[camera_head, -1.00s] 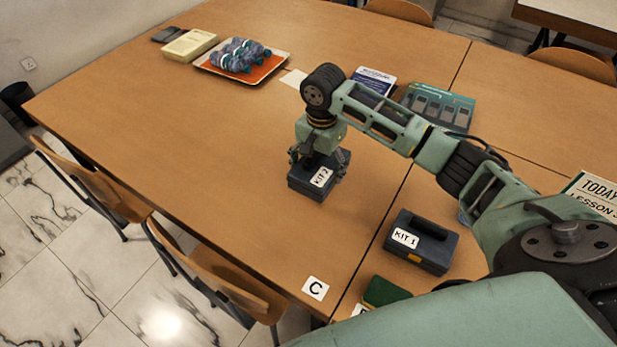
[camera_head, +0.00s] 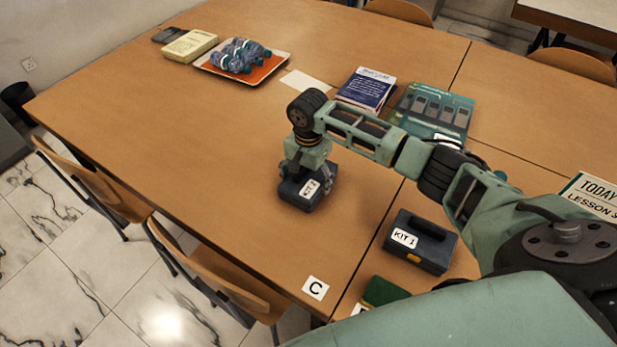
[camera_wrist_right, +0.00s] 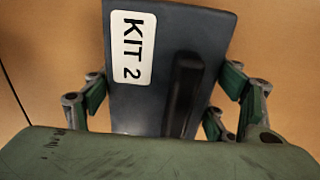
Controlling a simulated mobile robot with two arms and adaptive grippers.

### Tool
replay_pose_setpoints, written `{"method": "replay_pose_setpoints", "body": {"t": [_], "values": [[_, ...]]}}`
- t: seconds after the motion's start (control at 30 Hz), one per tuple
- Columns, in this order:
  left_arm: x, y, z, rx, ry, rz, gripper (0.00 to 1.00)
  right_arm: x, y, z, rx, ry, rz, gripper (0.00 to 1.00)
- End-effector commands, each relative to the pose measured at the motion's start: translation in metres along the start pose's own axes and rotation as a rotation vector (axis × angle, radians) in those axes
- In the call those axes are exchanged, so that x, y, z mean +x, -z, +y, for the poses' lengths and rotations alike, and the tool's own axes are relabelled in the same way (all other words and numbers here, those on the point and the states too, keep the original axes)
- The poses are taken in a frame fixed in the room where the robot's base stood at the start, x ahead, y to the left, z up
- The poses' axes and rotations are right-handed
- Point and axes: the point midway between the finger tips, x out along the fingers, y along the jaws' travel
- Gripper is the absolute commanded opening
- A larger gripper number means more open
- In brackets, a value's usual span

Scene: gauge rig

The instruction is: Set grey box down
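The grey box labelled KIT 2 (camera_head: 303,193) is at my right gripper (camera_head: 306,170), over the near middle of the wooden table (camera_head: 215,150). In the right wrist view, the box (camera_wrist_right: 150,95) sits between the two fingers (camera_wrist_right: 165,100), with the finger pads against its two sides. Its label and black handle face the camera. I cannot tell whether its underside touches the table, as no clear gap shows. My left gripper is not in view.
A second dark box labelled KIT 1 (camera_head: 420,242) stands to the right. A card marked C (camera_head: 315,288) and a green object (camera_head: 386,291) lie near the front edge. A tray (camera_head: 270,72) with bottles is at the back left. Bare tabletop lies left of the held box.

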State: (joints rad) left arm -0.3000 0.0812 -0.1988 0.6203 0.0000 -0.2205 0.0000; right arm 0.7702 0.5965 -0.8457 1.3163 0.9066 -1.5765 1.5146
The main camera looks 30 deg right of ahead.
Motion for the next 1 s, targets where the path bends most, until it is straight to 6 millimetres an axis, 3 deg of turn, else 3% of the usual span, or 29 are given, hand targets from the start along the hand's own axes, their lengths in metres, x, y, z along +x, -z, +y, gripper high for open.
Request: {"method": "replay_pose_setpoints", "body": {"t": [0.2,0.63,0.77,1.0], "values": [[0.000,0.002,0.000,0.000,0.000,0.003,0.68,0.000,0.000,0.000,0.000,0.000,0.000,0.96],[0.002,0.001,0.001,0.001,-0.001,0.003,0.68,-0.004,0.000,0.000,-0.001,0.002,0.001,0.97],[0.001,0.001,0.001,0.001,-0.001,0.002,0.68,-0.022,0.000,-0.002,-0.001,0.005,0.000,0.97],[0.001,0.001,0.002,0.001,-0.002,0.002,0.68,-0.074,0.000,-0.002,-0.001,0.005,0.001,0.97]]}}
